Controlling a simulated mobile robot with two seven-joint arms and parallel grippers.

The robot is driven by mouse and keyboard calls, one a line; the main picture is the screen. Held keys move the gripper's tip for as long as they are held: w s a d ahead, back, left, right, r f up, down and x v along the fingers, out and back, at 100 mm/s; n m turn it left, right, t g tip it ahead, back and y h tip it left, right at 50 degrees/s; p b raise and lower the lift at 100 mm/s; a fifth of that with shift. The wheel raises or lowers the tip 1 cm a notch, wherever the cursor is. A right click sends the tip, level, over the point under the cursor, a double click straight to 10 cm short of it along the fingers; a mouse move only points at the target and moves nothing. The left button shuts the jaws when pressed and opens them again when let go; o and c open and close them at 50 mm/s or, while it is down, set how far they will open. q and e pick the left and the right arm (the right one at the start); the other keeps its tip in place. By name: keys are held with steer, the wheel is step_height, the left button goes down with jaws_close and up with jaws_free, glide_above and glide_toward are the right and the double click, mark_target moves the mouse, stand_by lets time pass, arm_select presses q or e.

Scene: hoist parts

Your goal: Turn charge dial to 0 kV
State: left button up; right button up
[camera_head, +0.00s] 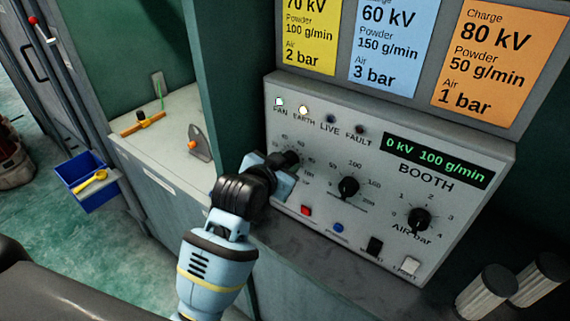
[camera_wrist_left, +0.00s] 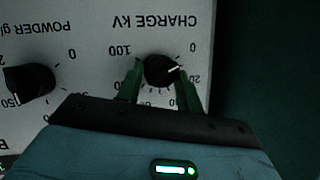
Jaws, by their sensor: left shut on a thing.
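The black charge dial (camera_head: 291,159) sits at the left of the dial row on the grey booth panel (camera_head: 330,232). My left gripper (camera_head: 281,167) is at this dial and partly covers its scale. The left wrist view shows the panel upside down, with the dial (camera_wrist_left: 160,69) between the two fingers (camera_wrist_left: 160,88) under the label CHARGE kV; the gripper is shut on it. The dial's white pointer mark points right in that view, between the 0 and 20 marks. The panel display (camera_head: 437,161) reads 0 kV 100 g/min. My right gripper is out of view.
The powder dial (camera_head: 349,187) and air dial (camera_head: 419,219) are to the right. Setting cards hang above. A side counter (camera_head: 165,125) and blue bin (camera_head: 88,180) are left.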

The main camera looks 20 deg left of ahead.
arm_select(q)
steer(key=shift+n, duration=0.4)
stand_by(0.3)
steer(key=o, duration=1)
steer(key=shift+a+v, duration=0.2)
steer(key=shift+v, duration=3.7)
